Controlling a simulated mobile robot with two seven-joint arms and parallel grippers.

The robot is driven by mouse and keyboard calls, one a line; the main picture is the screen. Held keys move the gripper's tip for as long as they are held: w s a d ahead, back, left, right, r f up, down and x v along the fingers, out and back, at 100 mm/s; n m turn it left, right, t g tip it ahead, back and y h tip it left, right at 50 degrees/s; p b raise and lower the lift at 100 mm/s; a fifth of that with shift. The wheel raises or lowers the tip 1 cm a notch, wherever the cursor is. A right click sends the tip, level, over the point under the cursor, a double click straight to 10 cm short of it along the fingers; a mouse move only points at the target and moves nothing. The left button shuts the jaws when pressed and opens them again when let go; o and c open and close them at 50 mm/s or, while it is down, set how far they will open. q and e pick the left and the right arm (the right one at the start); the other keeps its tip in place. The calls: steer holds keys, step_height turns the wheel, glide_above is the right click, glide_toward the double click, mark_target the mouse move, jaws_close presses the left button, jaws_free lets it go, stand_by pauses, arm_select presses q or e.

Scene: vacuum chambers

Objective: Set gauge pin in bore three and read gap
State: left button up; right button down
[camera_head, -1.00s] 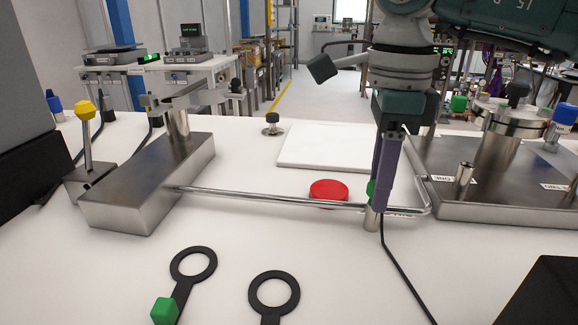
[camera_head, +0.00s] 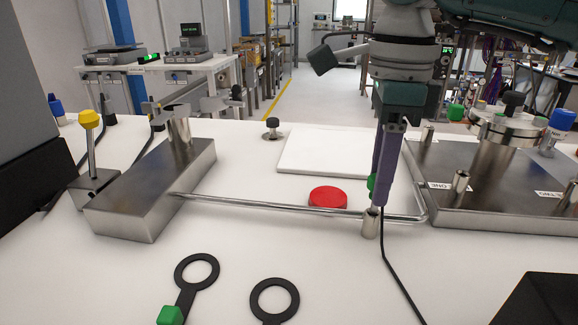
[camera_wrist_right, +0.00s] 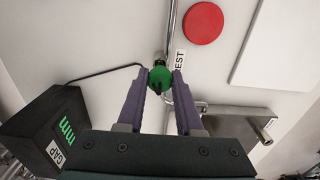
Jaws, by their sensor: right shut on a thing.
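My right gripper (camera_head: 379,200) points down at the front of the bench, shut on a green-headed pin (camera_head: 371,182). Its green head (camera_wrist_right: 160,77) shows between the purple fingers in the right wrist view. The pin's lower end is at or just above a short metal post (camera_head: 371,224), beside a REST label (camera_wrist_right: 180,64); I cannot tell if it is inside. A steel plate (camera_head: 490,214) with short bushings stands to the right, with ONE and TWO labels; no label for three is readable. My left gripper is not in view.
A bent metal rod (camera_head: 270,205) runs from a steel block (camera_head: 150,200) to near the plate. A red disc (camera_head: 328,197), a white board (camera_head: 315,150) and two black ring tools (camera_head: 197,271) (camera_head: 274,297) lie on the bench. A black cable (camera_head: 398,285) runs down from the pin.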

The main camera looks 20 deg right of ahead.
steer(key=shift+r+p, duration=1.3)
steer(key=shift+r, duration=0.5)
step_height(320, 180, up, 8)
steer(key=p, duration=0.6)
steer(key=shift+r+p, duration=0.25)
steer(key=shift+p, duration=0.05)
steer(key=shift+d, duration=0.1)
